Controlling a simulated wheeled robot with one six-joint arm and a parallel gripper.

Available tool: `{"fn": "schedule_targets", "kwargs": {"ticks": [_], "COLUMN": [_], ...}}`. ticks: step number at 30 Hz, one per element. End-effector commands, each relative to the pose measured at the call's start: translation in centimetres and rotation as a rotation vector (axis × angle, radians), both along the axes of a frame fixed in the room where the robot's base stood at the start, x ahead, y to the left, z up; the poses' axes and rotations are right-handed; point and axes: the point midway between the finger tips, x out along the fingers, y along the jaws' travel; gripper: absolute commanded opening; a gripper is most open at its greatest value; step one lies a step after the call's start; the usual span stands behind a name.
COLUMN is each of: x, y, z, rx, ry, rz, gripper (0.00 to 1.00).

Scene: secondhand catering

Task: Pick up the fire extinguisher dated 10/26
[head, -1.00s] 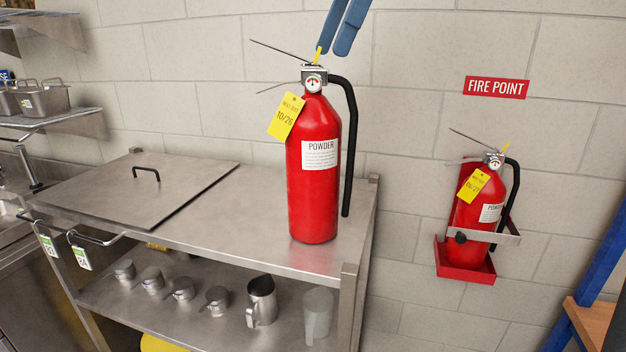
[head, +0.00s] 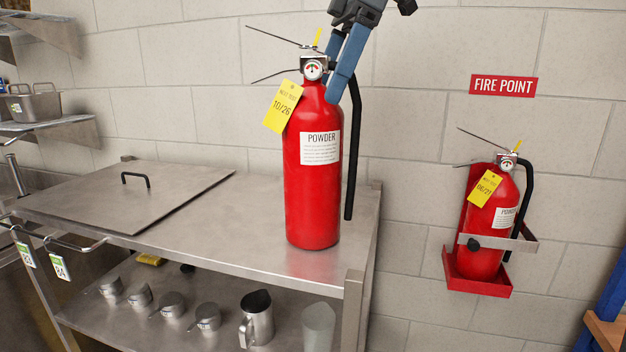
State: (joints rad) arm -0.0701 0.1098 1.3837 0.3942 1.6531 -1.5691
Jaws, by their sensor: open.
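The red fire extinguisher tagged 10/26 (head: 312,195) stands upright on the steel table, with a yellow tag (head: 283,106) on its left, a POWDER label and a black hose on its right. My gripper (head: 331,85) comes down from above at its neck, with blue fingers apart. One finger is in front of the hose side by the gauge, and the other is partly hidden behind the valve. I cannot tell whether they touch it. A second red extinguisher (head: 479,250), its tag reading 06/27, sits in a wall bracket (head: 478,282) at the right.
The steel table (head: 240,235) carries a flat lid with a black handle (head: 135,180) at the left. Its lower shelf holds several metal cups and jugs (head: 257,318). A FIRE POINT sign (head: 503,85) is on the block wall. A blue upright (head: 612,290) stands at the far right.

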Motion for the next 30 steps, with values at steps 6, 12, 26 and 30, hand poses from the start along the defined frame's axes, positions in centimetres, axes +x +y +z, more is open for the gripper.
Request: {"fn": "schedule_targets", "kwargs": {"ticks": [6,12,26,30], "x": [0.1,0.1,0.2,0.2], "y": [1.1,1.9,2.0,1.9], "z": [-2.4,-4.5,-4.8,-4.8], "rx": [0.000,0.000,0.000,0.000], "ry": [0.005,0.002,0.001,0.001], "rz": [0.002,0.002,0.001,0.001], "gripper": [1.00,1.00,0.68,0.44]}}
